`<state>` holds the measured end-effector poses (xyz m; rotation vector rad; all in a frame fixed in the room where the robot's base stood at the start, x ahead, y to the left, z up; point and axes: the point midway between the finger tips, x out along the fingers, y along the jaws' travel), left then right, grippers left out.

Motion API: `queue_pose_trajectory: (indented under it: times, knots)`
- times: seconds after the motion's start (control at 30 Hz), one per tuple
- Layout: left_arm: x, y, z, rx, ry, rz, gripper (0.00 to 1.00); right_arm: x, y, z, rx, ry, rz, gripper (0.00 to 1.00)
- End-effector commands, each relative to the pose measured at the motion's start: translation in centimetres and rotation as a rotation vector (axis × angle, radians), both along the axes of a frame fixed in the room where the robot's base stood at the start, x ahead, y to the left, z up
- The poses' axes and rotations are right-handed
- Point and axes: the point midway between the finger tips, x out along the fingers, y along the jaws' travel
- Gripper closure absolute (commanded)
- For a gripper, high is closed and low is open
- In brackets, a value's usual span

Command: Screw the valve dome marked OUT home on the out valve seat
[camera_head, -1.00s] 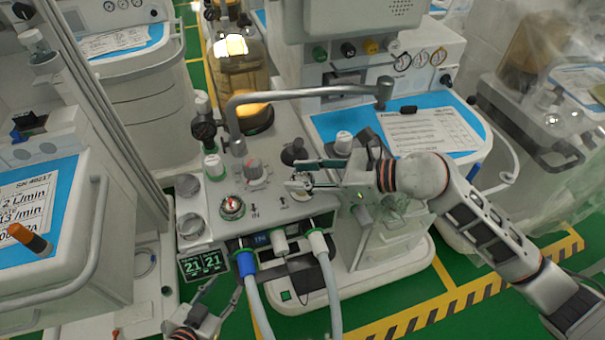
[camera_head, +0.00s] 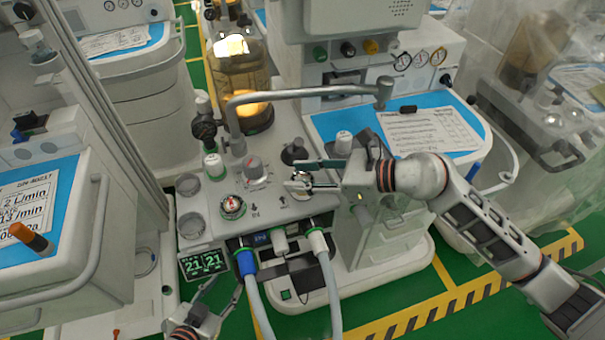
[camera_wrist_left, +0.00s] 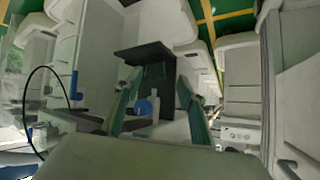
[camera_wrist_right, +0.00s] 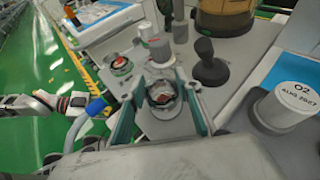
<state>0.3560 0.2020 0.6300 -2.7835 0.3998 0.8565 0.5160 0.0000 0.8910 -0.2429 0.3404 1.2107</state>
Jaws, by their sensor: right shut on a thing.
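The seat under the dome is hidden, so I cannot tell how far the thread is engaged. My left gripper (camera_wrist_left: 157,88) is open and empty, low in front of the machine; in the head view it (camera_head: 198,318) shows at the bottom edge.
A similar valve (camera_head: 232,207) stands left of the dome, by the IN mark. A grey knob (camera_head: 254,169), a black knob (camera_head: 293,152) and a bent metal arm (camera_head: 300,92) stand close behind. Hoses (camera_head: 328,285) hang in front. Two round cups (camera_head: 190,225) sit at left.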

Motion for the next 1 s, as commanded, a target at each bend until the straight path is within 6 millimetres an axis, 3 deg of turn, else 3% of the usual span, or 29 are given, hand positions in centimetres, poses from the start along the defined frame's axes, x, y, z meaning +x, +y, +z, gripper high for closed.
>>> queue_pose_trajectory:
  times: [0.97, 1.0]
  knots:
    - [-0.4, 0.0, -1.5, -0.001, 0.011, 0.000, 0.60, 0.0, 0.0, -2.3, 0.000, 0.000, 0.000, 0.85]
    - [-0.4, 0.0, -1.5, -0.001, 0.011, 0.000, 0.60, 0.0, 0.0, -2.2, 0.000, 0.000, 0.000, 0.59]
